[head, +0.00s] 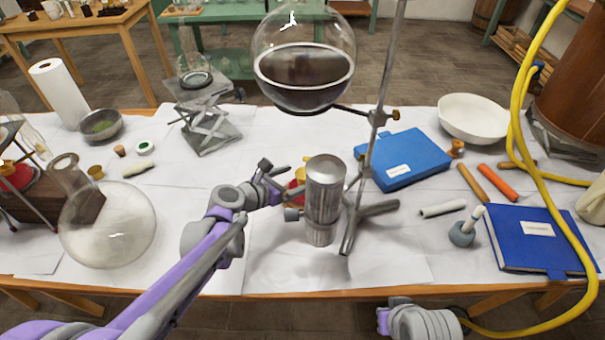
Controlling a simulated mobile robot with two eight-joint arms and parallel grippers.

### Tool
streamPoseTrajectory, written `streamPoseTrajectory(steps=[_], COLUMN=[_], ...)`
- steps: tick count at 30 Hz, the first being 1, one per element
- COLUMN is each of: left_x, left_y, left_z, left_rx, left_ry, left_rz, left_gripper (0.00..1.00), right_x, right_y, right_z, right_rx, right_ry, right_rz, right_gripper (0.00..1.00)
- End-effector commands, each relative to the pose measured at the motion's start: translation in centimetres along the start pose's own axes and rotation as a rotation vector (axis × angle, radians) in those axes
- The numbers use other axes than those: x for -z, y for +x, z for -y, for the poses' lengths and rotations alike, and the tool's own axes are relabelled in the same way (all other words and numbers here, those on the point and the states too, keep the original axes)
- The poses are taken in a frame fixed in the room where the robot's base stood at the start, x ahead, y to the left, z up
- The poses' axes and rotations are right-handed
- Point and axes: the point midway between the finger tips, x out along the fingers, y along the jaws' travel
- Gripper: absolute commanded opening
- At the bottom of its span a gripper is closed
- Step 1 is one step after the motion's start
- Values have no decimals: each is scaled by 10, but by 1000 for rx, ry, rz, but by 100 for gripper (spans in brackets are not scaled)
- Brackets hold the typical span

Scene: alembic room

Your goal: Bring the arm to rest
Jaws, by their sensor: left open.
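My left arm comes in from the lower left. My left gripper (277,182) is open above the white-covered table (210,265). A metal cylinder (325,200) is just right of its fingers. I cannot tell whether they touch. A small red and yellow object (298,190) shows partly behind the gripper and the cylinder. Part of my right arm (425,322) shows at the bottom edge, in front of the table. Its gripper is not visible.
A round flask (304,75) of dark liquid hangs on a metal stand (383,90) above the cylinder. A large glass flask (107,232) stands left of my arm. Blue books (405,158), a white bowl (472,118) and a yellow hose (517,100) are to the right.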

Motion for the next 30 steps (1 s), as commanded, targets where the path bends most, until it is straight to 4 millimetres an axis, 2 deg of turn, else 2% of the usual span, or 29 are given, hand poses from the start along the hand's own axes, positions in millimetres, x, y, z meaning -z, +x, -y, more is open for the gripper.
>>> streamPoseTrajectory(steps=[3,9,13,21,23,26,30], left_x=[-1,-1,0,-1,-2,-2,11], left_y=[-27,-59,-69,-74,-82,-106,-162], left_z=[-1,-1,0,3,9,28,59], left_rx=[-4,-2,-1,2,7,31,133], left_ry=[1,0,1,33,111,372,938], left_rz=[-1,0,0,-10,-35,-120,-302], left_gripper=[94,94,94,94,94,94,94], right_x=[2,4,4,5,7,14,30], right_y=[-4,-8,-8,-11,-15,-30,-56], right_z=[0,0,0,0,0,0,0], right_rx=[0,0,0,0,0,0,0], right_ry=[0,0,0,0,0,0,0], right_rz=[-1,-3,-3,-4,-6,-11,-20], right_gripper=[0,0,0,0,0,0,0])
